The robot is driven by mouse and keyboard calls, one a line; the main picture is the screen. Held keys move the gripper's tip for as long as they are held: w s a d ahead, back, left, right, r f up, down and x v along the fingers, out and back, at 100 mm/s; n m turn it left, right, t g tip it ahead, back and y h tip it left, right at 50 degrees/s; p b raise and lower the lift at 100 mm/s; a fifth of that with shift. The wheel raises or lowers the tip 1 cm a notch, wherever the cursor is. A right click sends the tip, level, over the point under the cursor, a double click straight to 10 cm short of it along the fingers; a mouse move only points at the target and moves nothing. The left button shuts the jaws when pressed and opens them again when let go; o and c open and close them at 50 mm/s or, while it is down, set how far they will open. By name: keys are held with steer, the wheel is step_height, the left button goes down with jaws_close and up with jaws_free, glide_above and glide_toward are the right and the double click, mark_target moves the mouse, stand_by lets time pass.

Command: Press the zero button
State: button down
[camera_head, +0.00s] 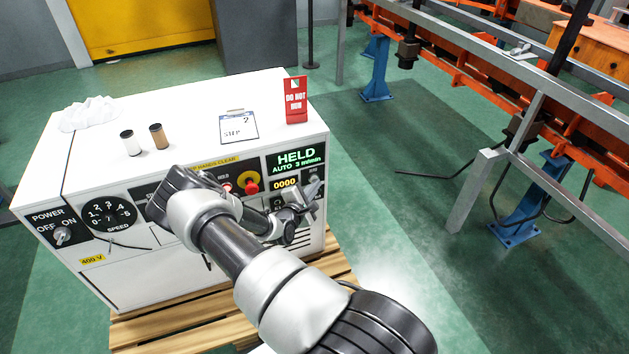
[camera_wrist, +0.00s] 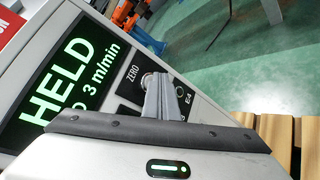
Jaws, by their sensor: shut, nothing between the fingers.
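The zero button (camera_wrist: 147,80) is a small round grey button beside the "ZERO" label (camera_wrist: 132,74) on the black panel in the wrist view. My gripper (camera_wrist: 162,92) is shut and empty, its fingers directly over the button and partly covering it. I cannot tell whether the fingertips touch it. In the head view my gripper (camera_head: 311,190) is at the right end of the control panel, beside the counter reading "0000" (camera_head: 285,184), and hides the button there. The green display (camera_head: 296,159) reads "HELD AUTO 3 m/min".
A red emergency button on yellow (camera_head: 249,183) and a lit red button (camera_head: 227,188) sit left of my gripper. The white cabinet top (camera_head: 190,105) holds two spools, a note (camera_head: 238,127), a red "DO NOT RUN" sign (camera_head: 296,100) and a white cloth.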

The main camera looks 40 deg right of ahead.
steer(key=shift+s+a+p, duration=0.2)
steer(key=shift+s+p, duration=0.55)
steer(key=shift+s+a+p, duration=0.2)
steer(key=shift+s+p, duration=0.4)
steer(key=shift+s, duration=0.2)
steer(key=shift+s+a+p, duration=0.2)
steer(key=shift+s+p, duration=0.4)
steer(key=shift+s, duration=0.25)
steer(key=shift+s+a+p, duration=0.2)
steer(key=shift+s+p, duration=0.4)
steer(key=shift+s, duration=0.2)
